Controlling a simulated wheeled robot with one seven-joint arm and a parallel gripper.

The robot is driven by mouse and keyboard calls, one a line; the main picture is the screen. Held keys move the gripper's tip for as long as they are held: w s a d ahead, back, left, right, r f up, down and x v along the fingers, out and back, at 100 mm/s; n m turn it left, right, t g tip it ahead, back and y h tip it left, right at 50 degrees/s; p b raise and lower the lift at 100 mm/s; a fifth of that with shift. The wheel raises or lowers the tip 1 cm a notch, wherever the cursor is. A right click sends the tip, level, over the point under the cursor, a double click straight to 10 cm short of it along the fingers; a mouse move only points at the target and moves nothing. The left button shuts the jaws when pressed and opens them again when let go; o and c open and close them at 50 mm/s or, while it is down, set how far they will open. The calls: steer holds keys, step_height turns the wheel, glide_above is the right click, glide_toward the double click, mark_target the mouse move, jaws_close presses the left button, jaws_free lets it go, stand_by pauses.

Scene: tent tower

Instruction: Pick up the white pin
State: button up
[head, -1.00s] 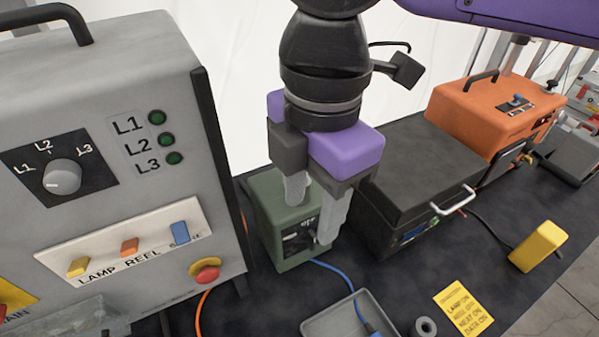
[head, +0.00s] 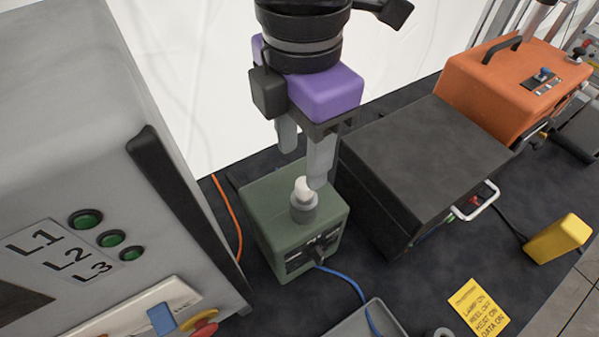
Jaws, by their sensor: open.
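The white pin (head: 302,187) stands upright in a grey round collar (head: 303,209) on top of the green box (head: 271,204). Only its rounded white top shows above the collar. My gripper (head: 303,163) is open and empty, with its two grey fingers pointing down just above and behind the pin in the head view. The right finger's tip is close beside the pin's top; I cannot tell whether they touch.
A tall grey panel (head: 80,130) with green lamps stands close on the left. A black case (head: 425,150) stands right of the green box, with an orange case (head: 515,85) behind it. A blue cable (head: 345,277) runs from the green box to a grey tray (head: 372,322).

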mark_target(304, 182)
steer(key=shift+w+d+f+p, duration=0.1)
steer(key=shift+f+p, duration=0.5)
steer(key=shift+f, duration=1.2)
steer(key=shift+w+d+f+p, duration=0.1)
steer(key=shift+f+p, duration=0.5)
steer(key=shift+f, duration=1.15)
jaws_close()
